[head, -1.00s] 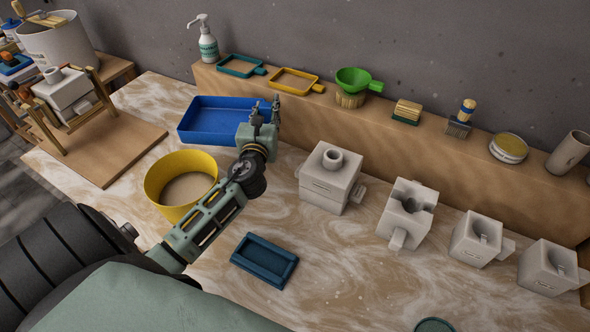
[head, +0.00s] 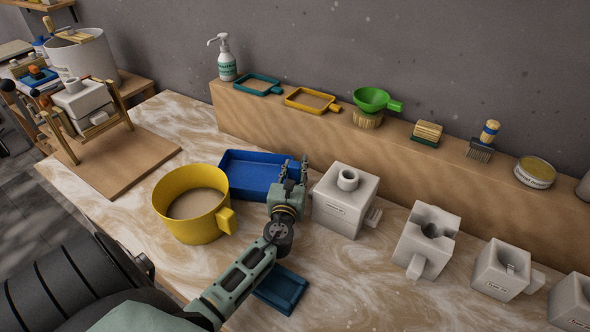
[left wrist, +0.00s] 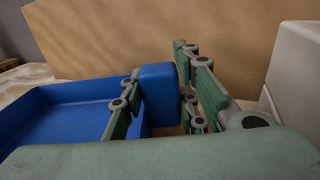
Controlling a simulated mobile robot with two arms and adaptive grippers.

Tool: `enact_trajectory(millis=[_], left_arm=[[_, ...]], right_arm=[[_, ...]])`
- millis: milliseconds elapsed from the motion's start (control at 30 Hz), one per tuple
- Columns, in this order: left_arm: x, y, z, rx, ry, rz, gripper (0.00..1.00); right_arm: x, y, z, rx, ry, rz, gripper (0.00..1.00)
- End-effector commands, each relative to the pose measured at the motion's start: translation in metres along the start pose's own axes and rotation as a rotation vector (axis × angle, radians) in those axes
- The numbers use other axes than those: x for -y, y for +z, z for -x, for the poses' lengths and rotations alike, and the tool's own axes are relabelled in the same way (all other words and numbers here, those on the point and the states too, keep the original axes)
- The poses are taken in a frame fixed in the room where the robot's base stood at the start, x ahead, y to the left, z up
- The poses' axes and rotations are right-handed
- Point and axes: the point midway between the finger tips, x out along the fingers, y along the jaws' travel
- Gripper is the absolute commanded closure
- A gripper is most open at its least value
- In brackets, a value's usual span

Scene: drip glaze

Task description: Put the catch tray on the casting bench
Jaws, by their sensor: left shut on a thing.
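The catch tray, a shallow blue tray (head: 240,168), is at the middle of the head view, behind and right of the yellow tub. My left gripper (head: 292,170) is at its right end. In the left wrist view the tray (left wrist: 55,112) lies at left, and the fingers stand on both sides of its blue end block (left wrist: 158,90). The gripper is shut on that block. The tray looks level over the marbled bench top (head: 350,275), likely the casting bench; I cannot tell whether it touches. My right gripper is out of view.
The yellow tub (head: 185,225) stands close in front of the tray. A white mould (head: 340,208) is close to its right, with several more beyond. A wooden ledge (head: 290,128) runs behind. A dark blue tray (head: 283,290) lies in front, partly behind my arm.

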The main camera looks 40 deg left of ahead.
Motion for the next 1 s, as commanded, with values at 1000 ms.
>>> enact_trajectory(millis=[1000], left_arm=[[0.000,0.001,0.034,0.000,-0.002,0.000,0.64]], right_arm=[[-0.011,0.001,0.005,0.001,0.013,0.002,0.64]])
